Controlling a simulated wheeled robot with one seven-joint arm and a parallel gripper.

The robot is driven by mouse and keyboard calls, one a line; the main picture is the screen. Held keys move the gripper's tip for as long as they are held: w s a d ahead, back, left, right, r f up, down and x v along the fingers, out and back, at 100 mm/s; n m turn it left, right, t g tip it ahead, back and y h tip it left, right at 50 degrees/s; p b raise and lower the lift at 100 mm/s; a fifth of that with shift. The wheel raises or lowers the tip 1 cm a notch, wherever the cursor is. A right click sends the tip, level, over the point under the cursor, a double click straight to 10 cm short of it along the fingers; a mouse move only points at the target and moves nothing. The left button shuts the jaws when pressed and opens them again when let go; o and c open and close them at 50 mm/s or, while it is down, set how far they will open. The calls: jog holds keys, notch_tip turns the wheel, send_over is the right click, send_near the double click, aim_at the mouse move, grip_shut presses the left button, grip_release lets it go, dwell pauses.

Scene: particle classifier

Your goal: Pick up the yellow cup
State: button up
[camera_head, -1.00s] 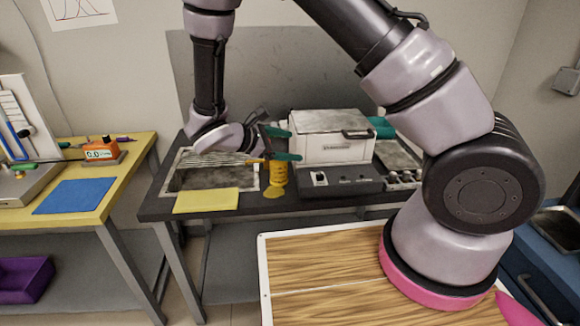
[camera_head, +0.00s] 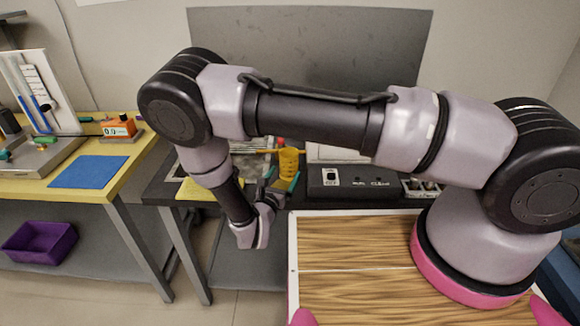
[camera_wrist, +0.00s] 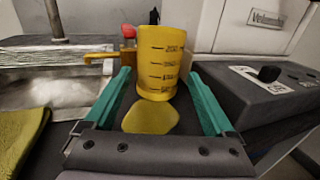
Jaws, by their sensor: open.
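The yellow cup (camera_head: 288,163) stands upright on the dark bench behind my gripper. In the wrist view the yellow cup (camera_wrist: 160,62) shows dark graduation marks and lies straight ahead, framed by the two teal fingers. My gripper (camera_wrist: 160,76) is open, with one finger to each side of the cup's lower part and a gap on both sides. I cannot tell whether the fingertips reach past its near face. In the head view my gripper (camera_head: 281,179) points at the cup from the front. A flat yellow round patch (camera_wrist: 150,118) lies before the cup.
A grey control box (camera_wrist: 250,95) stands close right of the cup. An orange-yellow handle (camera_wrist: 99,57) and a red object (camera_wrist: 128,31) are close behind left. A yellow cloth (camera_head: 194,190) lies left. A wooden-topped table (camera_head: 350,260) is in front.

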jog(key=shift+r+x, duration=0.2)
jog(key=shift+x, duration=2.9)
jog(key=shift+a, duration=0.1)
jog(key=c, duration=1.3)
jog(key=shift+r, duration=0.15)
